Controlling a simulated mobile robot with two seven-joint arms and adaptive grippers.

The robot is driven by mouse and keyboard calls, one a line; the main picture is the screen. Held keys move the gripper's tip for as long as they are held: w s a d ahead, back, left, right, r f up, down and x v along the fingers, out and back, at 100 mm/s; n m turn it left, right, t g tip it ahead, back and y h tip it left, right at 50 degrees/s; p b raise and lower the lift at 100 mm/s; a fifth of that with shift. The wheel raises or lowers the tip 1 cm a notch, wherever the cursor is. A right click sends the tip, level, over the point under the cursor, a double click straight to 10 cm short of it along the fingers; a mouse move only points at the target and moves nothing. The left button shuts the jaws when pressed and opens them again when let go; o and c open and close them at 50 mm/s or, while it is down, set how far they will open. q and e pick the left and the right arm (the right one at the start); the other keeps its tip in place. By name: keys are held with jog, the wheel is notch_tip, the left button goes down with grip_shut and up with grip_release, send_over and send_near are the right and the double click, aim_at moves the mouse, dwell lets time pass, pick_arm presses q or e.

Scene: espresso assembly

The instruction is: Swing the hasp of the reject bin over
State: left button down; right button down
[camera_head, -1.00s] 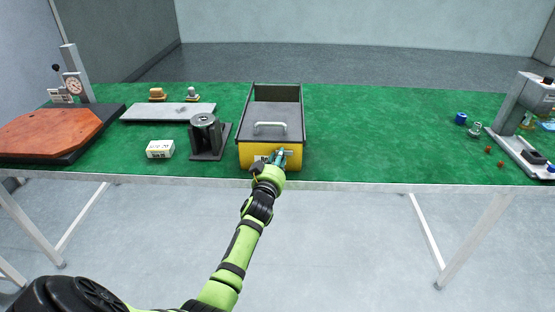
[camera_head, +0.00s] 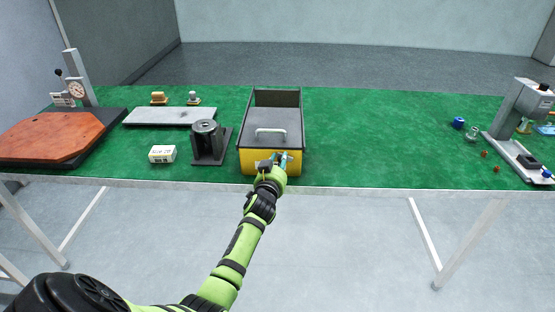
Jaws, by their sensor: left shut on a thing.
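The reject bin (camera_head: 248,166) is a box with a yellow front, dark side walls and a grey lid (camera_head: 268,140) with a pale handle (camera_head: 271,131). It stands near the front edge of the table. The exact angle of the hasp cannot be told. My right gripper is not in view.
A dark stand with a cylinder (camera_head: 208,140) and a small white box (camera_head: 162,154) are left of the bin. A grey slab (camera_head: 171,116) and a reddish-brown board (camera_head: 50,133) lie farther left.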

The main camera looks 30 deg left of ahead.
pick_arm(q)
jog(key=d+m, duration=0.1)
jog(key=m, duration=0.2)
jog(key=w+d+r+m+g+y+p, duration=0.1)
jog(key=m, duration=0.2)
jog(key=d+m+g+p, duration=0.1)
jog(key=m, duration=0.2)
jog(key=shift+w+r+m+y, duration=0.2)
jog(key=shift+r+m+y, duration=0.1)
jog(key=shift+r+m, duration=0.1)
jog(key=shift+d+f+m, duration=0.15)
jog(key=shift+m, duration=0.45)
jog(key=shift+w, duration=0.1)
jog(key=shift+f, duration=0.15)
jog(key=c, duration=1.1)
grip_release()
jog(key=shift+o, duration=0.2)
jog(key=shift+r, duration=0.2)
